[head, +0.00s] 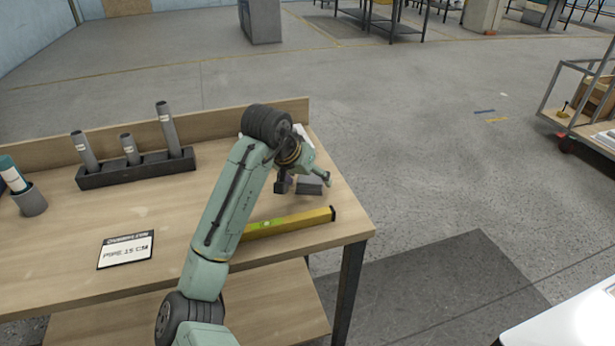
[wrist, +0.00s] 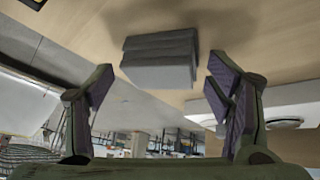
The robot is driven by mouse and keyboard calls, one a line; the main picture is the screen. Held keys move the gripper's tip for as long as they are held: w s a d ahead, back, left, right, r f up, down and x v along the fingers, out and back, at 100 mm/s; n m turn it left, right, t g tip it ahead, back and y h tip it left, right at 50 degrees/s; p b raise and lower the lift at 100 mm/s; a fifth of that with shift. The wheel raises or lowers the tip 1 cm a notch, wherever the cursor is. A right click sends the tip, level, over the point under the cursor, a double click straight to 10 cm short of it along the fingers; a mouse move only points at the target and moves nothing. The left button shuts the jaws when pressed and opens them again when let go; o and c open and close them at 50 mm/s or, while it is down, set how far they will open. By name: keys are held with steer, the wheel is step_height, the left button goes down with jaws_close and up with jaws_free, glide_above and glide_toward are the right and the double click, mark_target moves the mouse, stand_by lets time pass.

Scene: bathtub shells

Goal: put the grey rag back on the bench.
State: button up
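The grey rag (wrist: 160,62) is a folded stack of several layers. In the wrist view it lies on the bare wooden bench top (wrist: 235,25). In the head view the rag (head: 309,187) shows at the right end of the bench (head: 190,220), partly behind my gripper (head: 304,183). In the wrist view my gripper (wrist: 160,80) is open, one finger to each side of the rag in the picture. I see a gap between the rag and each finger. Nothing is held.
A yellow spirit level (head: 290,222) lies in front of the rag. A label card (head: 126,249), a dark rack (head: 137,171) with grey tubes and a grey cup (head: 31,201) stand further left. A raised board (head: 205,123) runs along the back edge. The bench middle is clear.

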steer(key=shift+o, duration=1.1)
steer(key=b+v, duration=0.2)
steer(key=v, duration=1)
steer(key=shift+r, duration=0.1)
